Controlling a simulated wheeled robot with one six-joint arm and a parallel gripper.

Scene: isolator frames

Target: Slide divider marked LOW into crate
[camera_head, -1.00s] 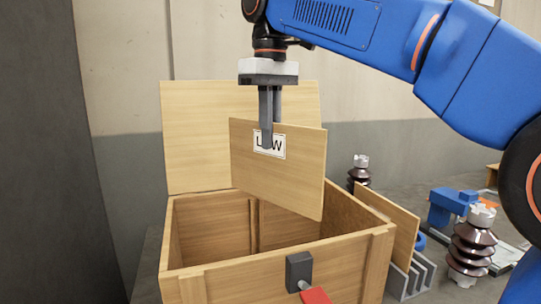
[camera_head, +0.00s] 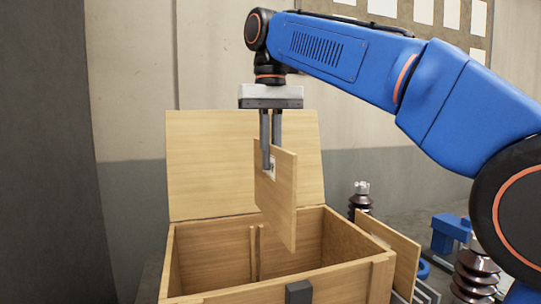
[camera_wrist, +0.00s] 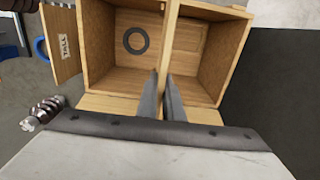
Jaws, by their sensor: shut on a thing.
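In the wrist view the divider's top edge (camera_wrist: 171,42) runs between my fingers (camera_wrist: 161,98) and across the crate (camera_wrist: 233,55). A dark ring (camera_wrist: 136,40) lies on the crate floor.
A second wooden panel (camera_head: 392,250) stands outside the crate at the right; its label reads TALL in the wrist view (camera_wrist: 62,45). Brown ribbed insulators (camera_head: 474,275) and a blue tool (camera_head: 446,232) stand right of the crate.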

